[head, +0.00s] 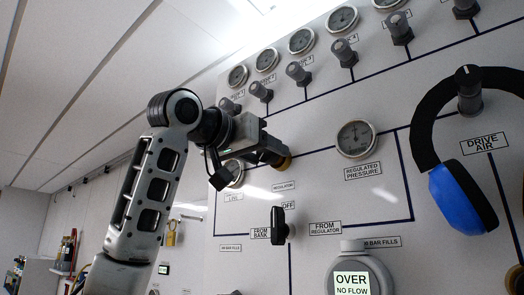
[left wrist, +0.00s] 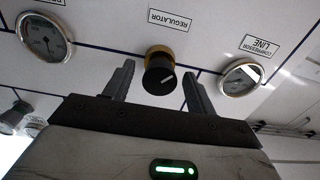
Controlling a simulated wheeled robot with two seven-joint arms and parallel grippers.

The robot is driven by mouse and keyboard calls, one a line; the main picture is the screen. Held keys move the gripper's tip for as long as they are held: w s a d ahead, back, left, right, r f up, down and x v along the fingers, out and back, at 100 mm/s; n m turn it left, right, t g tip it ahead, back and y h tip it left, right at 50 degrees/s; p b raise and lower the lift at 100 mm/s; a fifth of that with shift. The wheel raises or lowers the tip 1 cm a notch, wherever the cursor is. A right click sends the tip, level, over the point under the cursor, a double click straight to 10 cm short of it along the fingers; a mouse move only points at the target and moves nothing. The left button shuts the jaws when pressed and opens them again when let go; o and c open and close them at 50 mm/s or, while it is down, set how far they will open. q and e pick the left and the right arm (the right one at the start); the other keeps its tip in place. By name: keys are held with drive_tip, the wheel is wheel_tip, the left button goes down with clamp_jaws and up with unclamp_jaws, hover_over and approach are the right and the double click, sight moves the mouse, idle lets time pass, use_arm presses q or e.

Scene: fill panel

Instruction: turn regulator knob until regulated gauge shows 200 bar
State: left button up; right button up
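The regulator knob is black with a brass collar; in the left wrist view the knob (left wrist: 159,76) sits between my two fingers, with a white mark on its face. In the head view only its brass part (head: 285,163) shows beyond my gripper. My left gripper (head: 272,152) is at the knob; its fingers (left wrist: 158,70) are spread on either side, with visible gaps to the knob. The regulated pressure gauge (head: 356,138) is right of the knob in the head view and at left in the left wrist view (left wrist: 43,38). Its reading is too small to tell. My right gripper is not in view.
The compressor line gauge (left wrist: 243,77) is close beside the knob. A black valve handle (head: 279,225) is below. Blue ear defenders (head: 462,200) hang from the drive air knob (head: 469,92). Gauges and knobs line the panel top. A display (head: 351,284) reads "OVER NO FLOW".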

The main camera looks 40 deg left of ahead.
use_arm(q)
drive_tip(key=c, duration=0.8)
drive_tip(key=shift+d+n, duration=0.1)
drive_tip(key=shift+n, duration=0.5)
drive_tip(key=shift+c, duration=0.2)
drive_tip(key=shift+n, duration=0.4)
drive_tip(key=o, duration=1)
drive_tip(key=shift+s, duration=0.1)
